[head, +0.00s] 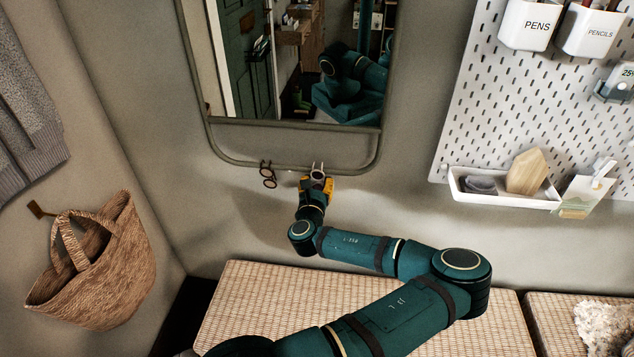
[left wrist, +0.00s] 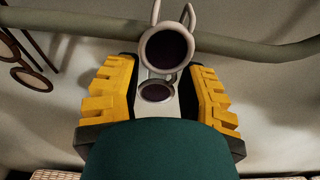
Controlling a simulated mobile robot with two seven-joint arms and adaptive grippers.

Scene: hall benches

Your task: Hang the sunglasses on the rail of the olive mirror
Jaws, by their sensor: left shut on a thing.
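The olive mirror (head: 300,124) hangs on the wall, with its olive rail (head: 342,173) curving below the glass. The rail also crosses the left wrist view (left wrist: 245,51). My left gripper (head: 317,183) is at the rail, shut on pale-framed sunglasses (head: 317,168) with dark round lenses. In the left wrist view the sunglasses (left wrist: 166,50) stand between the yellow fingers, their temples reaching up across the rail. I cannot tell whether the temples are hooked over it or only in front. My right gripper is not in view.
Brown-framed glasses (head: 268,176) hang on the rail just left of my gripper. A woven basket (head: 100,265) hangs at left. A pegboard (head: 500,110) with a white tray (head: 510,199) is at right. A woven-topped bench (head: 250,300) stands below.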

